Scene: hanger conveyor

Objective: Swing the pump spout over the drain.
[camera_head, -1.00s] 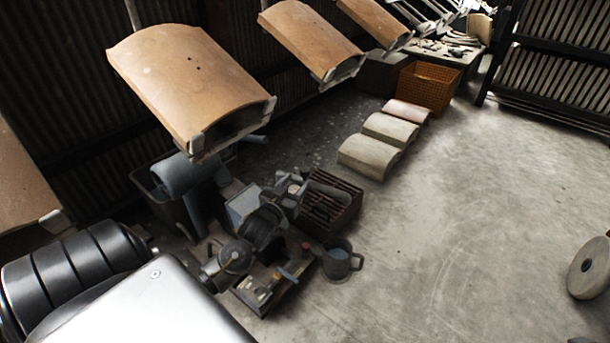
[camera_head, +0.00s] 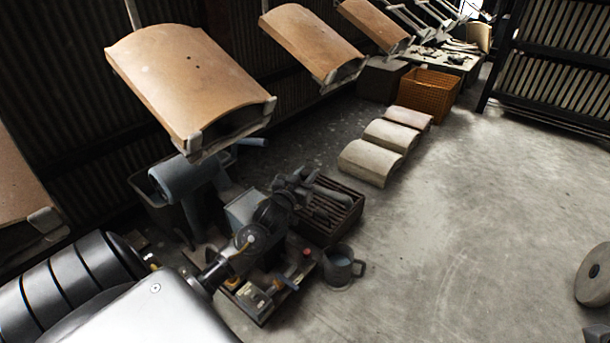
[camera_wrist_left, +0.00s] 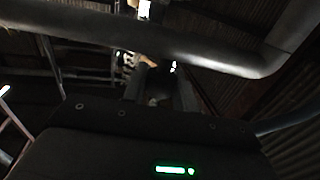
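A blue-grey machine with a thick rounded pipe end (camera_head: 172,180) and a thin handle-like bar stands at left centre, beside a dark tub (camera_head: 143,193). It may be the pump, but I cannot tell its spout for sure, and no drain is clearly seen. My left arm comes in from the lower left. My left gripper (camera_head: 303,187) is a dark shape in front of the slatted crate; its fingertips are too dark to read. In the left wrist view a thick grey pipe (camera_wrist_left: 170,42) crosses above the gripper body, and no fingers show clearly.
Tan curved tiles (camera_head: 185,85) hang from the conveyor above. Pale tiles (camera_head: 370,160) and an orange crate (camera_head: 428,95) lie further back. The right floor is mostly clear.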

